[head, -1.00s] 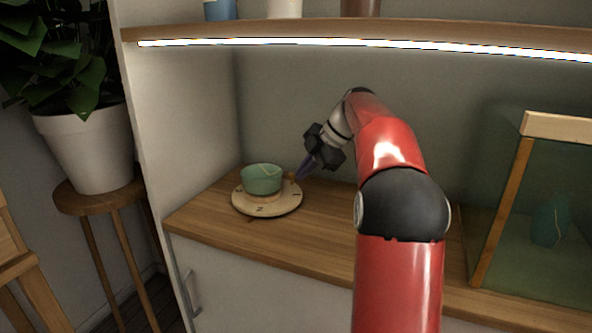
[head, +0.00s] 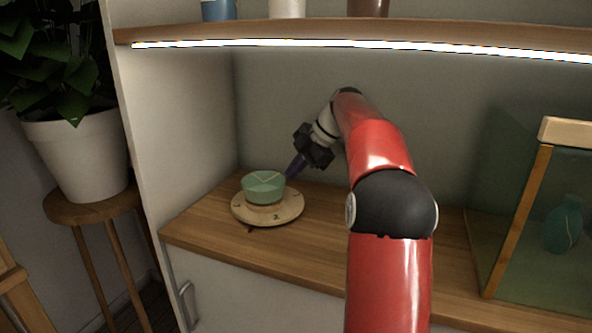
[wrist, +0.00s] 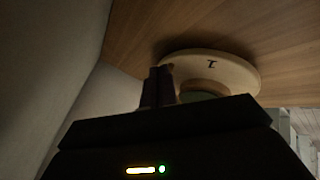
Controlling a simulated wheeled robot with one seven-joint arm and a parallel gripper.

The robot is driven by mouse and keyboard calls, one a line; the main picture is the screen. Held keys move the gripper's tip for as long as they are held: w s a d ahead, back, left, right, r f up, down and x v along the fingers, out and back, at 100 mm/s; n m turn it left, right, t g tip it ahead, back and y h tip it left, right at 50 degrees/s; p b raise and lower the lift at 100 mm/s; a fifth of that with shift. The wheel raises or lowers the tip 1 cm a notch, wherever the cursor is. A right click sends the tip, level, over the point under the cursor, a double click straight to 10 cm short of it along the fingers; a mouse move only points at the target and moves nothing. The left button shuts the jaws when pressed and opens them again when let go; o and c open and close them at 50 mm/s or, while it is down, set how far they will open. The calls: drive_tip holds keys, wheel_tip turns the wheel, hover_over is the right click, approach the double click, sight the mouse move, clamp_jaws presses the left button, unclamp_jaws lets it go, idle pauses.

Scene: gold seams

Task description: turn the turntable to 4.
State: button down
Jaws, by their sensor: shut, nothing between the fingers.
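The round pale wooden turntable (head: 294,207) sits on the wooden counter at centre left, with dark numerals on its rim. One numeral faces front, right of a small dark mark (head: 250,229) on the counter; it is too small to read surely. A green bowl (head: 263,188) with gold seams stands on the turntable. My gripper (head: 291,174) is shut and empty, its fingertips low at the turntable's back right edge. Contact is unclear.
A side wall (head: 185,120) stands left of the turntable, and a lit shelf (head: 350,32) runs above. A glass case (head: 515,220) with a teal vase (head: 563,228) stands at right. The counter (head: 325,225) right of the turntable is clear.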

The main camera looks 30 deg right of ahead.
drive_tip(key=shift+w+a, duration=0.45)
drive_tip(key=shift+w, duration=0.2)
drive_tip(key=shift+w+a, duration=0.4)
drive_tip(key=shift+w, duration=0.25)
drive_tip(key=shift+w+a, duration=0.1)
